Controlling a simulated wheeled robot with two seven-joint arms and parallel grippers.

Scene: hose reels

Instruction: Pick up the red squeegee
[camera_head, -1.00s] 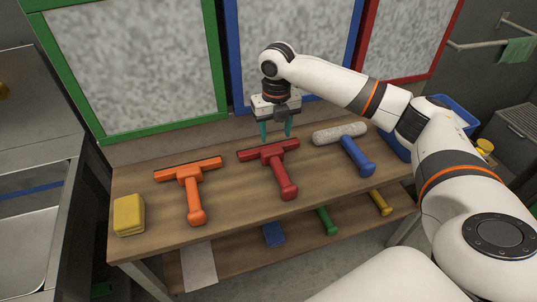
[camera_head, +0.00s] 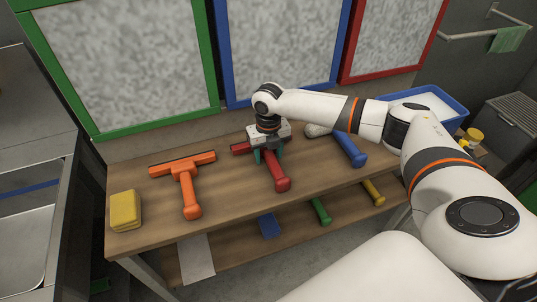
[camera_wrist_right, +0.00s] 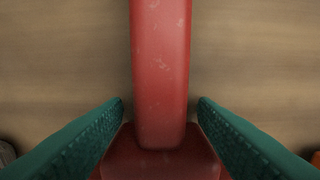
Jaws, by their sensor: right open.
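The red squeegee (camera_head: 276,172) lies on the wooden table with its handle pointing toward the front edge. My right gripper (camera_head: 268,157) is down over it, where the handle meets the head, and hides part of the head. In the right wrist view the red handle (camera_wrist_right: 160,70) runs between the two green fingers. The right gripper (camera_wrist_right: 160,108) is open, one finger on each side of the handle, with visible gaps. My left gripper is not in view.
An orange squeegee (camera_head: 187,182) and a yellow sponge (camera_head: 125,210) lie to the left on the table (camera_head: 150,230). A blue-handled roller (camera_head: 349,149) lies close on the right. A blue bin (camera_head: 456,104) stands behind my right arm. Several tools lie on the lower shelf.

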